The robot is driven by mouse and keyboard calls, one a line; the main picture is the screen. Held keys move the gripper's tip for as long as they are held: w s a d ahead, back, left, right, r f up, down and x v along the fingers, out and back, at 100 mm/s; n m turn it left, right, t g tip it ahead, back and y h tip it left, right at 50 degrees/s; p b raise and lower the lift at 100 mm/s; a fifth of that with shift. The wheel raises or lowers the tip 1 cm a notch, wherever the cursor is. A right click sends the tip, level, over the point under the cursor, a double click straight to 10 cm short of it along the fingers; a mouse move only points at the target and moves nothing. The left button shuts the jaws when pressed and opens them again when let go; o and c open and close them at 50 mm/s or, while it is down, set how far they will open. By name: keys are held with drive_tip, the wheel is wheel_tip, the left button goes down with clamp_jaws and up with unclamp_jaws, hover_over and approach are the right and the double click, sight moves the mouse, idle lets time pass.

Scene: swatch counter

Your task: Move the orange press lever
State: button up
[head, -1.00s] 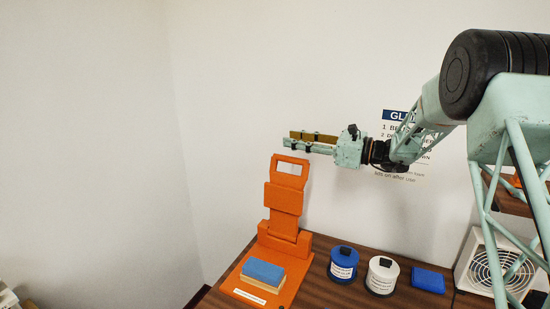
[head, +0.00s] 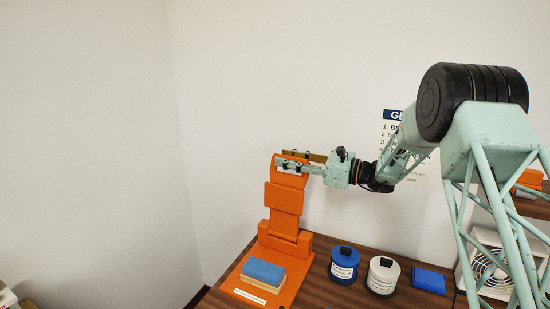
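The orange press lever (head: 284,198) stands upright at the back of its orange press base (head: 238,284). A blue block on a tan layer (head: 263,272) sits on the base in front of it. My gripper (head: 290,161) is level with the lever's top handle and overlaps it in the head view. Its two fingers point left and show a narrow gap between them. I cannot tell whether the fingers touch the handle or only pass in front of or around it. Part of the handle's opening is hidden behind them.
A blue round tin (head: 343,264) and a white round tin (head: 382,275) stand right of the press on the brown counter (head: 327,297). A flat blue pad (head: 428,281) lies further right. A white fan unit (head: 483,266) stands at the right. The wall is behind.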

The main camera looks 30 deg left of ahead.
sight(275, 156)
drive_tip(key=shift+s+a, duration=0.2)
drive_tip(key=shift+a, duration=2.05)
drive_tip(key=shift+r, duration=0.1)
clamp_jaws()
